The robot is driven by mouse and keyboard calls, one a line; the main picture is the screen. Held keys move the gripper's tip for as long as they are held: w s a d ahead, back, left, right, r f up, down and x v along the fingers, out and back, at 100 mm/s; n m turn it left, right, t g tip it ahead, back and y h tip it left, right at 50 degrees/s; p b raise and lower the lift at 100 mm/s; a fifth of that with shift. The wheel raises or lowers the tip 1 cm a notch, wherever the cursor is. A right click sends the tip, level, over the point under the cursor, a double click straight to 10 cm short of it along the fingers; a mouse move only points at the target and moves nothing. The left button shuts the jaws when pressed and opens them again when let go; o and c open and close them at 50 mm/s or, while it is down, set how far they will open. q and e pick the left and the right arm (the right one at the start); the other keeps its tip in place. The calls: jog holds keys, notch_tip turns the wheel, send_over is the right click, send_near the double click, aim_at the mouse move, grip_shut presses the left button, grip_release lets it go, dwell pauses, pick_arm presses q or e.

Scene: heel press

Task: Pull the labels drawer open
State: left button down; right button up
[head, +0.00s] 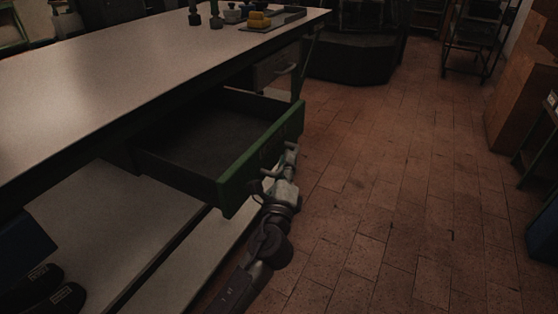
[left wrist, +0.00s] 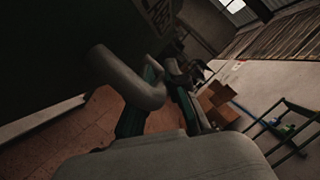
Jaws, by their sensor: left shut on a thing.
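The drawer (head: 240,178) with a green front stands pulled out from under the worktop, and its dark inside looks empty. I cannot read a labels marking on it in the head view. My left gripper (head: 281,172) is at the outer face of the drawer front, shut on its handle. In the left wrist view the grey bar handle (left wrist: 130,77) curves in between the fingers of my left gripper (left wrist: 160,104). A plate with partly visible lettering (left wrist: 178,38) shows on the front above it. My right gripper is not in view.
The pale worktop (head: 130,82) carries several small tools and a tray (head: 285,20) at its far end. Another drawer (head: 270,70) with a handle sits farther along. A lower shelf (head: 120,225) runs beneath. The tiled floor (head: 390,180) to the right is clear.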

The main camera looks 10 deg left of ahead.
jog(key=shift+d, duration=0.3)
pick_arm(q)
jog(key=c, duration=1.2)
grip_release()
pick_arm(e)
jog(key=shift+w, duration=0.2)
pick_arm(q)
jog(key=v, duration=1.2)
jog(key=shift+d, duration=0.1)
